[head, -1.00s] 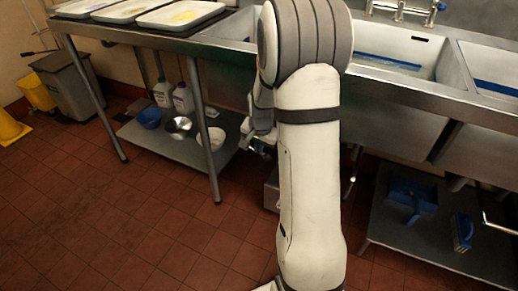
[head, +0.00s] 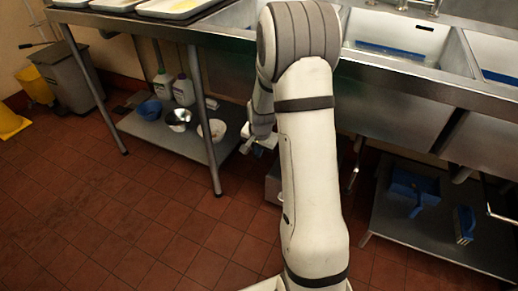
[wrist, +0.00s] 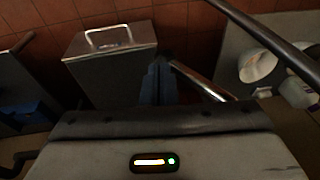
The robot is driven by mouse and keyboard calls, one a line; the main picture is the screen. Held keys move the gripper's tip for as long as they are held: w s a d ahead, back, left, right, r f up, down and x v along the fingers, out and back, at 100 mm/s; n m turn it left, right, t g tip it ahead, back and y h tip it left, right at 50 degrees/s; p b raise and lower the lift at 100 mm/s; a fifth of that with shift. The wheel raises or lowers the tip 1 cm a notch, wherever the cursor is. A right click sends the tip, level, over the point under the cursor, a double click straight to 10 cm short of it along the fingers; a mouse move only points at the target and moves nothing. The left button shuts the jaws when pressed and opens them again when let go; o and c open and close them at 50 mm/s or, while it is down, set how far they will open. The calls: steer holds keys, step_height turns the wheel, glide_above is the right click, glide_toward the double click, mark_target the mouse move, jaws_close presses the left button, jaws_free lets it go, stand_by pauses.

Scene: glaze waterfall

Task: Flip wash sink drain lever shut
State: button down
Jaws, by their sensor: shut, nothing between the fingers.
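The steel sink unit (head: 405,85) runs across the upper right of the head view, with a basin (head: 395,38) right of my arm. I cannot pick out the drain lever with certainty in either view. My gripper (head: 258,143) is low in front of the sink unit, beside a steel leg, and partly hidden behind my arm in the head view. In the wrist view the narrow dark fingers (wrist: 157,85) are together and hold nothing. A bright steel rod (wrist: 205,82) slants just right of them; whether it touches them is unclear.
A steel box with a handle (wrist: 108,50) stands under the sink; it also shows in the head view (head: 273,184). A low shelf (head: 165,138) with bowls and bottles is at left. Another shelf (head: 385,225) holds blue items at right. The tiled floor (head: 110,220) is clear at front left.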

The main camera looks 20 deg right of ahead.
steer(key=shift+w+a+f, duration=0.15)
steer(key=shift+f, duration=0.15)
stand_by(0.5)
steer(key=s+d+r+p, duration=0.1)
steer(key=s+d+r, duration=0.2)
steer(key=s, duration=0.2)
steer(key=s+d+r+p, duration=0.2)
steer(key=s+d+r, duration=0.1)
steer(key=s, duration=0.3)
steer(key=shift+d, duration=0.3)
steer(key=s+a+r+n+p, duration=0.3)
steer(key=s+a+r+p, duration=0.2)
steer(key=r, duration=0.9)
steer(key=s+a+r+n+p, duration=0.3)
steer(key=s+a+r+p, duration=0.2)
steer(key=r+p, duration=0.7)
steer(key=s+a+r+n+p, duration=0.3)
steer(key=s+a+r+p, duration=0.2)
steer(key=r, duration=1.2)
steer(key=s+p, duration=0.1)
steer(key=p, duration=0.2)
steer(key=shift+a+y, duration=0.3)
steer(key=shift+a, duration=0.1)
